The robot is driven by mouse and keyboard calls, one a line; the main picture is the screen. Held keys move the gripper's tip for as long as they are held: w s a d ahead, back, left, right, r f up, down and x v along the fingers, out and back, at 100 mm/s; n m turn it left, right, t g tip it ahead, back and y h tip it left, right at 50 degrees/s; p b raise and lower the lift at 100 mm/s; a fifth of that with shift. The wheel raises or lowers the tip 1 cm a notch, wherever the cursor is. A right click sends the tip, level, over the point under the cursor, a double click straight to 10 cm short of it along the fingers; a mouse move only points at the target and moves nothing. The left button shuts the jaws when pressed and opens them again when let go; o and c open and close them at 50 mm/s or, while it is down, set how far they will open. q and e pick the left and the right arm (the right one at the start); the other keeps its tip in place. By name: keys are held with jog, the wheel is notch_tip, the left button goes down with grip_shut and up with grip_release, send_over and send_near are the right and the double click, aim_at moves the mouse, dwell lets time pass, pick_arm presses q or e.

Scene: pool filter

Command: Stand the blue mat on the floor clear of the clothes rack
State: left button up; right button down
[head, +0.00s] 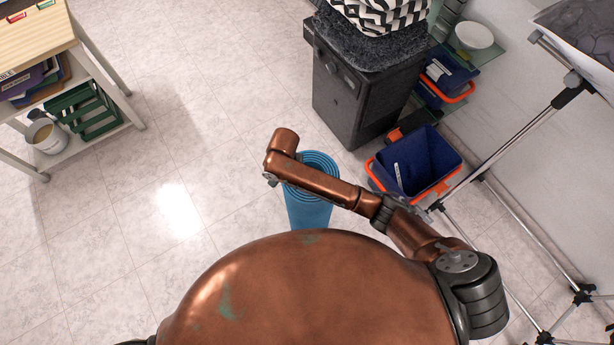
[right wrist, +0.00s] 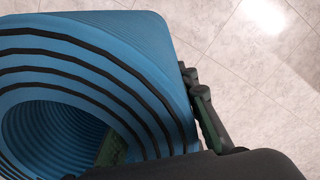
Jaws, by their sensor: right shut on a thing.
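The blue mat (head: 308,212) is rolled up, its spiral end facing up, in the middle of the head view below my right forearm. Its lower end is hidden behind my body, so I cannot tell whether it touches the floor. In the right wrist view the rolled mat (right wrist: 150,45) fills the left side. My right gripper (right wrist: 157,122) is shut on the mat's rolled wall, one finger outside and one inside the roll. The clothes rack (head: 503,145), thin metal poles with black joints, stands at the right of the head view, apart from the mat. My left gripper is out of view.
A blue bucket with orange trim (head: 418,160) stands between the mat and the rack. A dark cabinet (head: 345,95) is behind the mat. A shelf unit (head: 105,75) stands at the far left. The tiled floor (head: 165,150) left of the mat is free.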

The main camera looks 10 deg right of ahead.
pick_arm(q)
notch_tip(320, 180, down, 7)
jog(key=b, duration=0.8)
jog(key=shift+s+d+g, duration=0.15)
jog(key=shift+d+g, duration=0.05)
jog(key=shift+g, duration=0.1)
pick_arm(e)
jog(key=w+d+f, duration=0.5)
jog(key=w+f, duration=0.5)
jog(key=f, duration=0.2)
jog(key=shift+w+d, duration=0.35)
jog(key=shift+d, duration=0.05)
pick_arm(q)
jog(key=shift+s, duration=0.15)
pick_arm(e)
jog(key=shift+f, duration=0.15)
jog(key=c, duration=1.5)
grip_release()
jog(key=shift+s+f, duration=0.1)
